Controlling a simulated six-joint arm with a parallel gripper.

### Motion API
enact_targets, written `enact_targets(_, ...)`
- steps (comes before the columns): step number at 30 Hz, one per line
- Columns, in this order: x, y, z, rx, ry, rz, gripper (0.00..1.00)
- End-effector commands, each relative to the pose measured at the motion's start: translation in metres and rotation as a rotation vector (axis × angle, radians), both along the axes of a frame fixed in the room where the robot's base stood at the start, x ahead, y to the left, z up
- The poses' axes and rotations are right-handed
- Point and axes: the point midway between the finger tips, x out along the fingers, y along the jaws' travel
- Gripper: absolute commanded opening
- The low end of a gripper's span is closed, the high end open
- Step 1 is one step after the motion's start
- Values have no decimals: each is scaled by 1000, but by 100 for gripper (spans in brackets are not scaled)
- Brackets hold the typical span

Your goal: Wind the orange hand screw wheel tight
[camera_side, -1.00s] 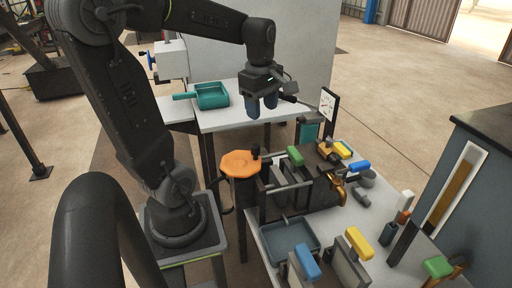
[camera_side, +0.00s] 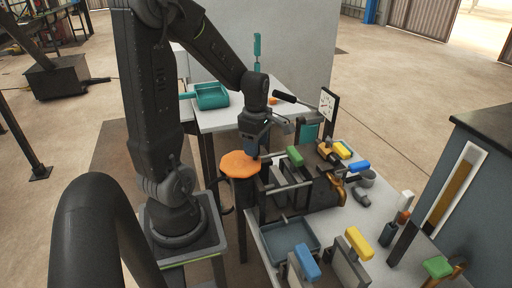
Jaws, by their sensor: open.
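The orange hand screw wheel (camera_side: 236,165) lies flat on top of a dark post at the near left edge of the work table. My gripper (camera_side: 251,155) points down at the wheel's right side, with its blue fingertips at about rim height. The jaws are open. The wheel's knob, at its right rim, is hidden behind my gripper. I cannot tell whether a fingertip touches the wheel or the knob.
Clamps with green (camera_side: 295,156), yellow (camera_side: 359,243) and blue (camera_side: 307,262) handles crowd the table right of the wheel. A grey tray (camera_side: 290,240) sits in front. A teal bin (camera_side: 211,96) stands on the white table behind. A dial gauge (camera_side: 327,104) stands at the back right.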

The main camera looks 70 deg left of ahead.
Motion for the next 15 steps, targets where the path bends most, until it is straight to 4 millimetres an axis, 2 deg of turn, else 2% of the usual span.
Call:
enact_targets(6, 0, 0, -14, 0, 0, 0, 53)
enact_targets(14, 0, 0, -15, 1, -1, 0, 53)
enact_targets(15, 0, 0, -14, 1, -1, 0, 49)
